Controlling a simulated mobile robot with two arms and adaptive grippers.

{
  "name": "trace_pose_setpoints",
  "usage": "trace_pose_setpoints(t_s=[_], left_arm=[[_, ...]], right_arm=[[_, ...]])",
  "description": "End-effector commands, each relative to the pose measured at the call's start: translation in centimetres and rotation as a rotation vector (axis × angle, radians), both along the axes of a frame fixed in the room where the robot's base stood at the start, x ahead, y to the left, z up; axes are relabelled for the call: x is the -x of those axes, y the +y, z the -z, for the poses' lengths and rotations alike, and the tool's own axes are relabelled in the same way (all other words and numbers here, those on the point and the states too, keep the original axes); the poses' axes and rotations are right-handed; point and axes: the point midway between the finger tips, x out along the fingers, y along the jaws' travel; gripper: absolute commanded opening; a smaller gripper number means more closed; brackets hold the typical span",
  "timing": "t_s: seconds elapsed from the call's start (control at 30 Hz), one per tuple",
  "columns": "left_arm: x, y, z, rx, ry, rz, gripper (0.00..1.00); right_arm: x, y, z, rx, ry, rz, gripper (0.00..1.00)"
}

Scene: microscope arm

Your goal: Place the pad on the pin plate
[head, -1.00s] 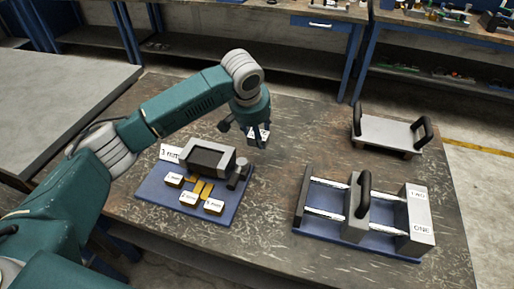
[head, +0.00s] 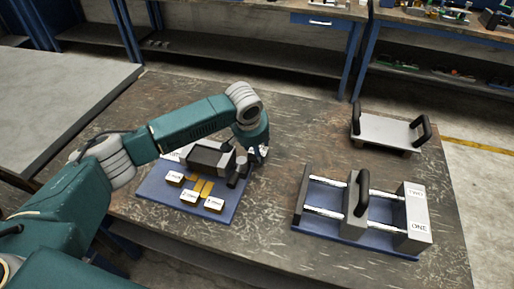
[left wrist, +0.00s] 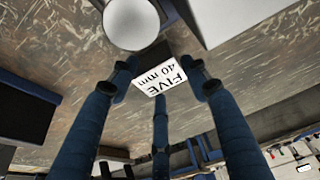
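My left gripper (head: 250,150) is shut on a small dark block with a white label (left wrist: 160,75) reading "FIVE 40 mm" in the left wrist view. I cannot tell for sure that this block is the pad. The gripper is at the back right of the left blue plate (head: 153,190), close to a short grey cylinder on it. A pale round disc (left wrist: 130,22) shows just beyond the block in the wrist view. The plate also carries a grey box (head: 208,155) and several brass-coloured labelled pieces (head: 188,196). Which part is the pin plate is unclear. My right gripper is not in view.
A fixture with two rods, a black handle (head: 361,190) and a grey block marked TWO and ONE (head: 416,215) stands at the right. A grey tray with two black handles (head: 385,130) is behind it. The table between the plates is clear.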

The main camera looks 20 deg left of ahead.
Motion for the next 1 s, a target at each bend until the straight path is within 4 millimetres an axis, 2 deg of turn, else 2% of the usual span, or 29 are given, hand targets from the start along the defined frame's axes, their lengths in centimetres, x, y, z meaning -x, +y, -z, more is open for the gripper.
trace_pose_setpoints(t_s=[0.03,0.07,0.33,0.47,0.57,0.9,1.0], left_arm=[[0.0,0.0,0.0,0.001,0.001,0.000,0.59],[0.0,0.0,0.0,0.001,0.001,0.000,0.65],[0.0,0.0,-0.1,0.001,0.000,0.000,0.65],[0.2,0.0,-0.7,0.002,-0.001,0.001,0.65],[0.6,0.0,-2.1,0.003,-0.003,0.001,0.65],[3.0,0.2,-8.7,0.002,-0.004,0.002,0.65],[3.6,0.2,-10.0,0.002,-0.001,0.001,0.65]], right_arm=[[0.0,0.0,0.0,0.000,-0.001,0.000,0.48],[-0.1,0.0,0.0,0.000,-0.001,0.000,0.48],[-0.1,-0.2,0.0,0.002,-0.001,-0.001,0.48],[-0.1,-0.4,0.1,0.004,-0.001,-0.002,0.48],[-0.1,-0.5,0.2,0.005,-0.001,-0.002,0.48],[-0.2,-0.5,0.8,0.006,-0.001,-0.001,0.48],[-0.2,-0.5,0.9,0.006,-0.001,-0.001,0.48]])
